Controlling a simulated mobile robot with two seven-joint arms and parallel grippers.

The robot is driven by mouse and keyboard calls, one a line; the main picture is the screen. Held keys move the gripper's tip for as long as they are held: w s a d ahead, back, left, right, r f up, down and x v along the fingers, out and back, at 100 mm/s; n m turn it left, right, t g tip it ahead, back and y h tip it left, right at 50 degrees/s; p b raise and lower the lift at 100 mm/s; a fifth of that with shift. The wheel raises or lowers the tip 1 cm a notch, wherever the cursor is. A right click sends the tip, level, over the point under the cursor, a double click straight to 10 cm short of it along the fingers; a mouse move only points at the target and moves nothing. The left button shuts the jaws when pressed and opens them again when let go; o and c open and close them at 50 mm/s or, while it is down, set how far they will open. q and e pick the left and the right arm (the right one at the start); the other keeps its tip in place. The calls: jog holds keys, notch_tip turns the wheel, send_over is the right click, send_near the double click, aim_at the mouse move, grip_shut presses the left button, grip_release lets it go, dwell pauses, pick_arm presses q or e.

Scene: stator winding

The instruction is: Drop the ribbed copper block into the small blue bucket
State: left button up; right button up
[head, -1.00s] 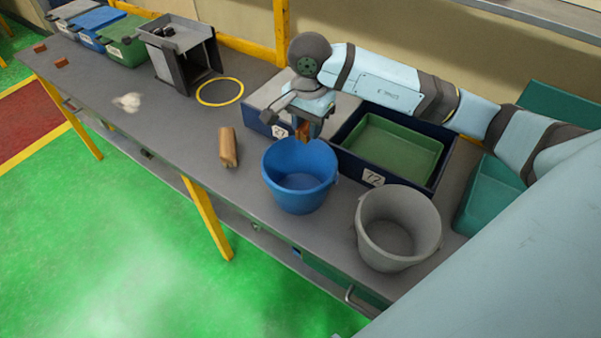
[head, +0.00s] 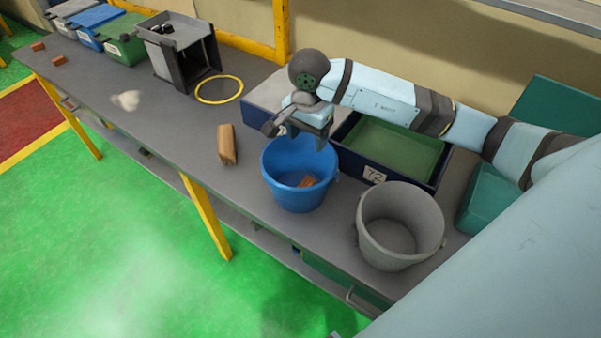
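The small blue bucket (head: 300,200) stands upright on the grey table (head: 150,130). A copper-coloured block (head: 308,182) lies inside it on the bottom; fine surface detail is too small to tell, but it looks lined. My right gripper (head: 303,138) is above the far rim of the bucket, with its fingers apart and nothing between them. It is clear of the block. My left gripper is not in view.
A grey bucket (head: 395,262) stands to the right of the blue one. A smooth brown block (head: 227,145) lies to the left. A green tray (head: 395,150) in a dark box is behind; a yellow ring (head: 219,101) lies farther left.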

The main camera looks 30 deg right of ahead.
notch_tip(320, 180, up, 14)
jog(key=b, duration=0.1)
dwell(0.5)
jog(key=shift+s+f, duration=0.1)
jog(key=shift+f, duration=0.05)
